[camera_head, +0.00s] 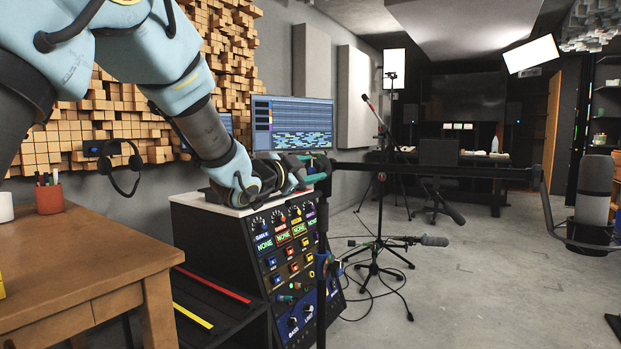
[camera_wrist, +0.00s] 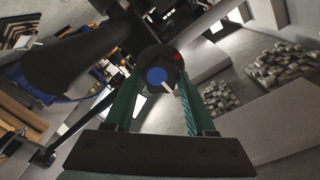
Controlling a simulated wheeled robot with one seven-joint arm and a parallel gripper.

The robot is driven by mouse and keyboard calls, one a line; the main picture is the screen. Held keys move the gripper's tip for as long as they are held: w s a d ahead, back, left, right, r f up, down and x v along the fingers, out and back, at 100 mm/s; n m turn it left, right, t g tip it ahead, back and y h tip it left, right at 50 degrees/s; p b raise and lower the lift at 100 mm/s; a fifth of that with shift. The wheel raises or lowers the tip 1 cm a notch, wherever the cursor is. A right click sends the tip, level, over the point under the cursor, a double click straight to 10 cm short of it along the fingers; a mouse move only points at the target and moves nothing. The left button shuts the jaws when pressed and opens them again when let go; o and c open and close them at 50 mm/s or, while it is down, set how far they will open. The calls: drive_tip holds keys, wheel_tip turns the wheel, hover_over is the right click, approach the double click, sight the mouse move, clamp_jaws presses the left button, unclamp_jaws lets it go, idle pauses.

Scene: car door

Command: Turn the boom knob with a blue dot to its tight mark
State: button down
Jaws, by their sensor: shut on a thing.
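The boom knob (camera_wrist: 160,62) is dark and round, with a blue dot (camera_wrist: 156,76) on its face. It is in the middle of the wrist view. A short white line beside the dot points to the lower right. A red mark (camera_wrist: 178,57) shows at the knob's upper right edge. My gripper (camera_wrist: 159,82) has its two green fingers on either side of the knob, shut on it. In the head view my gripper (camera_head: 317,169) is at the left end of the black boom (camera_head: 430,170), at the top of its stand (camera_head: 322,250). The knob's face is hidden there.
A rack of knobs and buttons (camera_head: 283,255) stands just left of the boom stand. A wooden table (camera_head: 85,260) is at the left. A microphone (camera_head: 594,195) is by the boom's right end. Another tripod stand (camera_head: 376,240) and cables are behind. The floor at right is clear.

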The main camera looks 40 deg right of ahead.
idle(0.4)
drive_tip(key=shift+c, duration=1.1)
unclamp_jaws()
drive_tip(key=shift+a, duration=0.15)
drive_tip(key=v, duration=1)
drive_tip(key=shift+a, duration=0.25)
drive_tip(key=shift+s, duration=0.1)
